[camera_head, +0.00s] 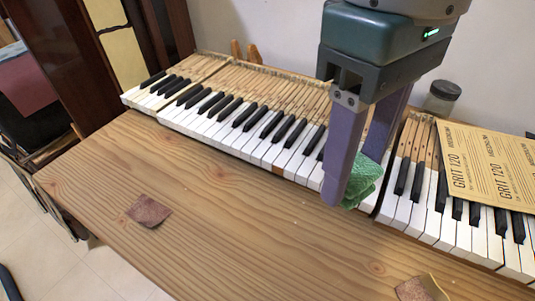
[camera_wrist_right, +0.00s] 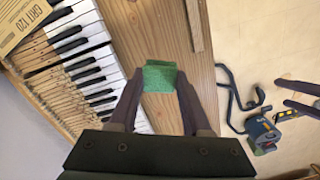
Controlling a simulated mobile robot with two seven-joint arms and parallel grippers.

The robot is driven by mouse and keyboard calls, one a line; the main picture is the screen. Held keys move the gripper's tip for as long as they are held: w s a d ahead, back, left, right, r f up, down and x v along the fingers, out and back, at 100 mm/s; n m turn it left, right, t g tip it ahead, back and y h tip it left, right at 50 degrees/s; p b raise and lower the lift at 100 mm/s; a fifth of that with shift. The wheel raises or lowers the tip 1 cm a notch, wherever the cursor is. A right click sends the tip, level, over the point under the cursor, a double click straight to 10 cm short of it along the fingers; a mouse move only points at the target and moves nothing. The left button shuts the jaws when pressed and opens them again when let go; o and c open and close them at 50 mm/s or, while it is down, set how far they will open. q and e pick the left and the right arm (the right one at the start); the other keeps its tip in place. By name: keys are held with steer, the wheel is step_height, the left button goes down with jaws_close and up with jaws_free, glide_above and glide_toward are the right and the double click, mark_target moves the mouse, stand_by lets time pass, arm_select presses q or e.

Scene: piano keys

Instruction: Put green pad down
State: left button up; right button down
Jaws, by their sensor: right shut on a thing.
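The green pad (camera_head: 362,181) is a crumpled green cloth-like piece. My right gripper (camera_head: 350,195) is shut on it, above the piano keys near the front edge of the keyboard. In the right wrist view the green pad (camera_wrist_right: 160,77) sits between the fingertips of my right gripper (camera_wrist_right: 158,85), with the wooden table behind it. One purple finger hides part of the pad in the head view. I cannot tell how far above the surface the pad is. My left gripper is not in the head view.
Piano keys (camera_head: 225,124) run along the wooden table (camera_head: 215,215). A sandpaper sheet marked GRIT 120 (camera_head: 490,165) lies on the right keys. Brown scraps lie at the left (camera_head: 148,210) and front right (camera_head: 420,289). A jar (camera_head: 441,97) stands behind. The table's middle is clear.

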steer(key=b, duration=0.4)
glide_above(319, 270)
step_height(319, 270, down, 15)
steer(key=shift+r, duration=0.2)
steer(key=shift+w+f+b, duration=0.1)
steer(key=shift+f+b, duration=0.9)
steer(key=shift+f, duration=1.55)
steer(key=shift+f, duration=0.15)
steer(key=shift+c, duration=1.8)
jaws_free()
